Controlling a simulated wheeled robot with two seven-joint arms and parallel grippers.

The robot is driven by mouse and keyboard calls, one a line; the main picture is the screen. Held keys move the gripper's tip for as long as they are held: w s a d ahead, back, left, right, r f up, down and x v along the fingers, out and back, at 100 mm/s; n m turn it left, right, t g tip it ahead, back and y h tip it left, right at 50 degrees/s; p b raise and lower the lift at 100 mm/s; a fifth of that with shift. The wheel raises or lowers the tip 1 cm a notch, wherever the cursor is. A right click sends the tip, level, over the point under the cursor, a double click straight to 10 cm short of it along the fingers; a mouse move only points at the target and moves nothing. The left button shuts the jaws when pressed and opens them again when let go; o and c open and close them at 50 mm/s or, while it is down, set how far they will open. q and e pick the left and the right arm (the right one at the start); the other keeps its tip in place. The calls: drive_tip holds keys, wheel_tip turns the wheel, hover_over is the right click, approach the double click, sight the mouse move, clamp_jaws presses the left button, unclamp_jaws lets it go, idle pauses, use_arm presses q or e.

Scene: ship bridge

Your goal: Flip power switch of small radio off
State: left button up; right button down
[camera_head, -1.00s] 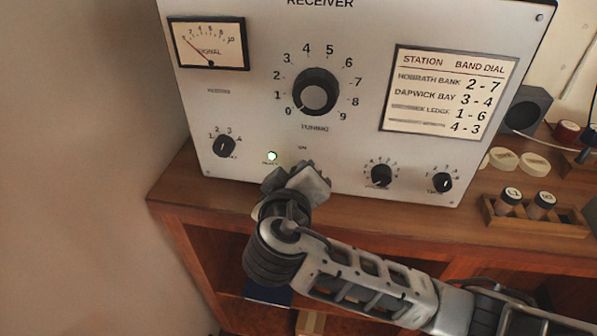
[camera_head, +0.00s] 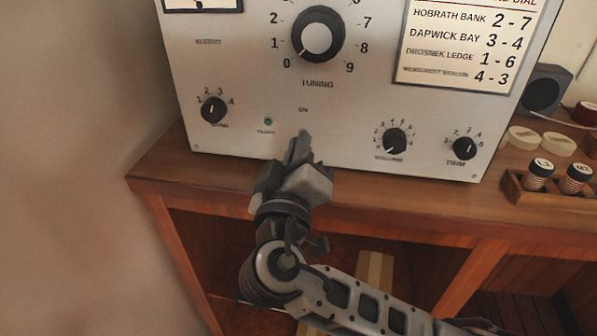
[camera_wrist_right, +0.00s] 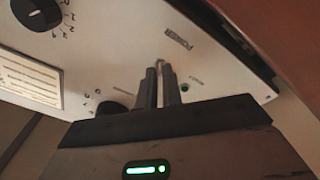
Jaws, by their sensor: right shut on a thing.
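The radio (camera_head: 230,75) is a pale-panelled receiver standing on a wooden shelf unit. Its power switch is a small metal lever low on the panel, below the ON label (camera_head: 303,110). My right gripper (camera_head: 303,142) is at the panel front, its fingers shut on the lever. In the right wrist view the switch lever (camera_wrist_right: 161,66) shows between the two fingertips, beside the POWER label (camera_wrist_right: 180,38). The fingers hide most of the switch. The small pilot lamp (camera_head: 268,122) left of the switch looks dark green and unlit. My left gripper is out of view.
The tuning dial (camera_head: 317,38) is above the switch. The volume knob (camera_head: 395,142) and trim knob (camera_head: 465,148) are to its right, another knob (camera_head: 214,110) to its left. A wooden rack (camera_head: 550,195) with small cylinders stands at the right.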

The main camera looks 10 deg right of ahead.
drive_tip(key=f+t+b, duration=0.1)
drive_tip(key=b, duration=0.2)
drive_tip(key=shift+f+t+b, duration=0.2)
drive_tip(key=shift+t+b, duration=0.1)
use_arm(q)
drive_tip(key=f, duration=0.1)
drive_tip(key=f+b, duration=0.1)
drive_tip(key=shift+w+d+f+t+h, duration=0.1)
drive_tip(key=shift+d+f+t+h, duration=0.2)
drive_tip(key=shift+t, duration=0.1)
use_arm(e)
drive_tip(key=shift+w+r+h, duration=0.1)
drive_tip(key=shift+h, duration=0.2)
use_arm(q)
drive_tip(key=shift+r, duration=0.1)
use_arm(e)
drive_tip(key=shift+r+t, duration=0.1)
drive_tip(key=shift+t, duration=0.2)
drive_tip(key=c, duration=1.6)
unclamp_jaws()
drive_tip(key=shift+o, duration=0.2)
